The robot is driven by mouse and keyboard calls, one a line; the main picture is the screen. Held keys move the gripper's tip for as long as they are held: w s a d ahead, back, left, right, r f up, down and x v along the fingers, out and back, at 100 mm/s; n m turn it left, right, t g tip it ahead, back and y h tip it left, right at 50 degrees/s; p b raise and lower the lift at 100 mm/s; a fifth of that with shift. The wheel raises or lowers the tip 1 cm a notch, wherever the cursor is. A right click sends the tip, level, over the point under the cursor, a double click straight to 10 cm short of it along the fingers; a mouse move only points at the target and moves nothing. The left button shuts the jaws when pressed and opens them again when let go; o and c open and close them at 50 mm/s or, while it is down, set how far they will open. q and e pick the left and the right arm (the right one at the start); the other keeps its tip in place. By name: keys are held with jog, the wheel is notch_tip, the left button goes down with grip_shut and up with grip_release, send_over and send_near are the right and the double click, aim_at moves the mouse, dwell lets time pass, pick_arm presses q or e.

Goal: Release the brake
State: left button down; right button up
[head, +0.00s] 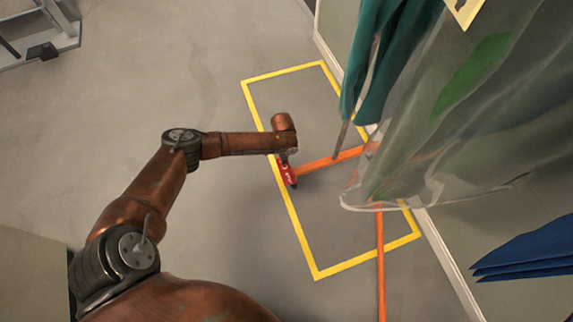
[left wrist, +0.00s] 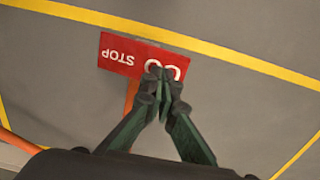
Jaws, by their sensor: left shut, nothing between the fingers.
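The brake is a red plate (head: 288,174) on the end of an orange floor bar of the garment rail (head: 335,159). In the left wrist view the plate (left wrist: 120,55) reads STOP on its left part and GO on its right part, with the letters upside down. My left gripper (left wrist: 165,73) is shut and empty. Its fingertips lie over the GO end and partly cover those letters. I cannot tell whether they touch the plate. In the head view my left wrist hides most of this gripper. My right gripper is not in view.
A yellow floor outline (head: 292,223) surrounds the rail's foot. Green garments (head: 385,50) and a clear garment cover (head: 415,140) hang to the right of my left arm. Blue folded cloth (head: 530,250) is at the far right. The grey floor at left is mostly clear.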

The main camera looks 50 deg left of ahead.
pick_arm(q)
jog(key=shift+f+b, duration=0.55)
jog(key=shift+f, duration=0.85)
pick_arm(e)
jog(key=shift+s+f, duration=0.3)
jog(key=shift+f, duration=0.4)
pick_arm(q)
jog(key=shift+r, duration=0.1)
jog(key=shift+r+p, duration=2.4)
jog(key=shift+r, duration=1.15)
jog(key=shift+f, duration=0.1)
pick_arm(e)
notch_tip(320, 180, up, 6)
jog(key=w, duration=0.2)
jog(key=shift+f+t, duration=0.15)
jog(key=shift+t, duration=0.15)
